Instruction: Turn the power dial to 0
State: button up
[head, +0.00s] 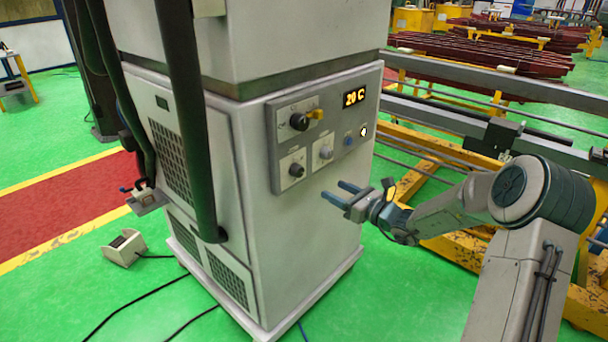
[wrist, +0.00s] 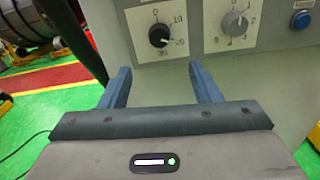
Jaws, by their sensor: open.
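The control panel carries a black dial (head: 296,170) and a grey dial (head: 325,152) on white plates, side by side. In the wrist view the black dial (wrist: 158,35) is marked 0, 10, 20 and 30, and its pointer seems turned toward 20. The grey dial (wrist: 235,23) has small numerals around it; its exact setting is unclear. No word naming either as the power dial is readable. My gripper (head: 338,192) is open and empty, in front of the panel and below the dials. In the wrist view its blue fingers (wrist: 160,78) stand apart, below the black dial.
A black rotary switch with a yellow part (head: 301,120) is above the dials. A blue button (head: 348,139) sits right of the grey dial. Yellow frames with rails (head: 440,150) stand behind my arm. A foot pedal (head: 124,247) is on the floor.

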aim_at(301, 173)
jog(key=p+x, duration=0.2)
jog(key=x, duration=1.1)
jog(key=shift+a, duration=0.1)
jog(key=shift+f, duration=0.1)
jog(key=c, duration=1)
